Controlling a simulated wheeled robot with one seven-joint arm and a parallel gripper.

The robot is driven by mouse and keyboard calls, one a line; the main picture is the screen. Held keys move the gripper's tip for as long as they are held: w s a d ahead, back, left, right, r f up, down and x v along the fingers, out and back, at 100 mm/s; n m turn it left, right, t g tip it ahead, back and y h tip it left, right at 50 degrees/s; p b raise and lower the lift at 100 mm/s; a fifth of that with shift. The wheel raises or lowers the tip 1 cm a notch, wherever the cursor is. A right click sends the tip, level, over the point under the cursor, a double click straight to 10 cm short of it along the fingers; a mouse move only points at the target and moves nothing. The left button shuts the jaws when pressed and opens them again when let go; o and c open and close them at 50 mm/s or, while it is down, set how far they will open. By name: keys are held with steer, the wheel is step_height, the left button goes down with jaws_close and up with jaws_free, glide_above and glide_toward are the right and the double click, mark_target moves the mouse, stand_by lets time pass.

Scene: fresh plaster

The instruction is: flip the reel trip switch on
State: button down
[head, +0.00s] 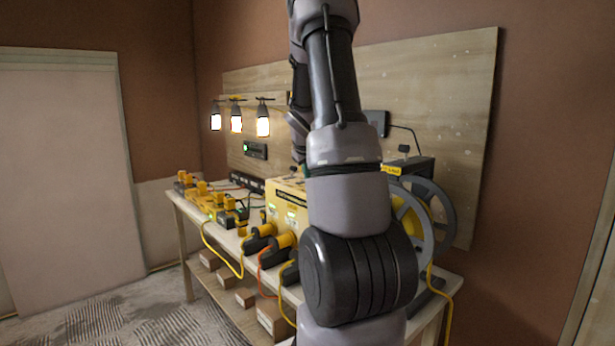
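A cable reel (441,208) with grey side discs and yellow cable stands on the right end of the workbench, partly hidden by my arm. Behind it is a black box (424,167), with a yellow label (391,170) in front whose text is mostly covered. A small dark part (404,149) sticks up near the box; I cannot tell whether it is the trip switch or how it is set. My arm rises through the middle of the view, and part of its far end shows behind it. The gripper's fingers are hidden.
The wooden workbench (229,239) holds a yellow box (285,190) and several yellow-black tools and plugs. Yellow and orange cables hang over its front edge. Three lit lamps (236,120) hang before the wooden backboard (460,75). Small boxes (245,297) sit on the lower shelf. Floor at left is clear.

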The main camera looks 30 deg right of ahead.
steer(key=shift+d+r+y, duration=0.2)
steer(key=shift+d+y, duration=0.15)
steer(key=shift+y, duration=0.05)
steer(key=shift+w+d+r+m+g+y, duration=0.1)
steer(key=shift+d+r+m+g+y, duration=0.25)
steer(key=shift+d+y, duration=0.55)
steer(key=y, duration=0.1)
steer(key=d+y, duration=0.2)
steer(key=shift+w+d+r+m+y, duration=0.25)
steer(key=shift+r+m+y, duration=0.1)
steer(key=shift+y, duration=0.05)
steer(key=shift+a, duration=0.25)
steer(key=shift+d+r, duration=0.1)
steer(key=shift+r, duration=0.7)
